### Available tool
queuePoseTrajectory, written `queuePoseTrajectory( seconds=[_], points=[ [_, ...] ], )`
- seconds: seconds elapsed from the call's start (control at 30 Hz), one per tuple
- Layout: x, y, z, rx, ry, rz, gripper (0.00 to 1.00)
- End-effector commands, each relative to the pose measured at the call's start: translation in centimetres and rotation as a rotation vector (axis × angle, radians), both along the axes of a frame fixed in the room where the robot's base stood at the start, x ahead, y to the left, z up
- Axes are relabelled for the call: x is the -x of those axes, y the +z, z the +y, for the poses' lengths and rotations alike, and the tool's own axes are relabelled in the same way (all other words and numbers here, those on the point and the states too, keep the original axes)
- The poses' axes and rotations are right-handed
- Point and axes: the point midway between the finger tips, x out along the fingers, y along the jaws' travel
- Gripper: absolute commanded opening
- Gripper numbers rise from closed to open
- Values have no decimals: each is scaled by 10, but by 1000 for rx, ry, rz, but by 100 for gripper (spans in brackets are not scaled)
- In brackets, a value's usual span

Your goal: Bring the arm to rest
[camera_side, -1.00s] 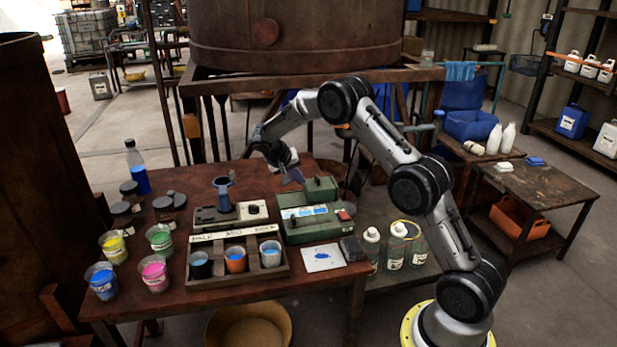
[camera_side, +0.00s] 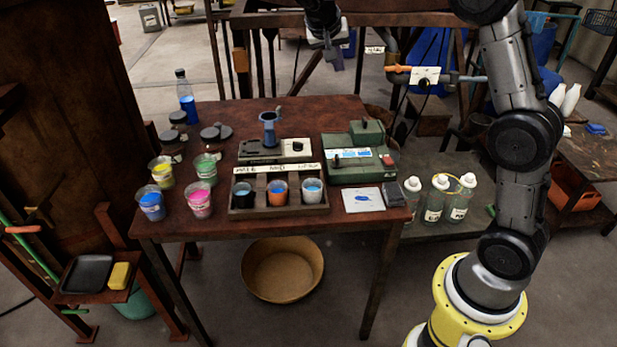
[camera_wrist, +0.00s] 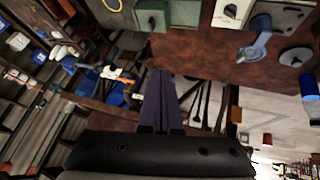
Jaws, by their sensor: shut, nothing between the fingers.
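My gripper (camera_side: 335,62) hangs high at the top of the side view, above and behind the back edge of the work table (camera_side: 335,106). It touches nothing there. In the wrist view its two dark purple fingers (camera_wrist: 161,75) lie side by side, closed, with nothing between them. Part of my arm runs out of the top of the side view, so its upper bend is hidden.
The table holds a rack (camera_side: 240,212) of three cups, several paint cups, a green device (camera_side: 345,172) and a blue stirrer-like piece (camera_side: 269,125). Bottles (camera_side: 434,205) stand at right. A bowl (camera_side: 283,272) lies under the table. A wooden frame (camera_side: 290,20) stands behind.

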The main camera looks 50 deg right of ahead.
Motion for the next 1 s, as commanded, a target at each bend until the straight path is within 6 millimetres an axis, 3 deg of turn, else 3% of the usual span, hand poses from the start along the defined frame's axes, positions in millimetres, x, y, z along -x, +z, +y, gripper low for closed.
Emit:
queuePoseTrajectory(
  seconds=[0.03,0.2,0.43,0.57,0.8,1.0],
  points=[
    [18,19,10,-18,19,-28,0],
    [78,53,40,-84,117,-78,0],
    [166,64,82,-170,310,-115,0],
    [216,52,106,-213,446,-128,0],
    [289,0,146,-274,716,-120,0],
    [311,-42,167,-306,899,-47,0]
  ],
)
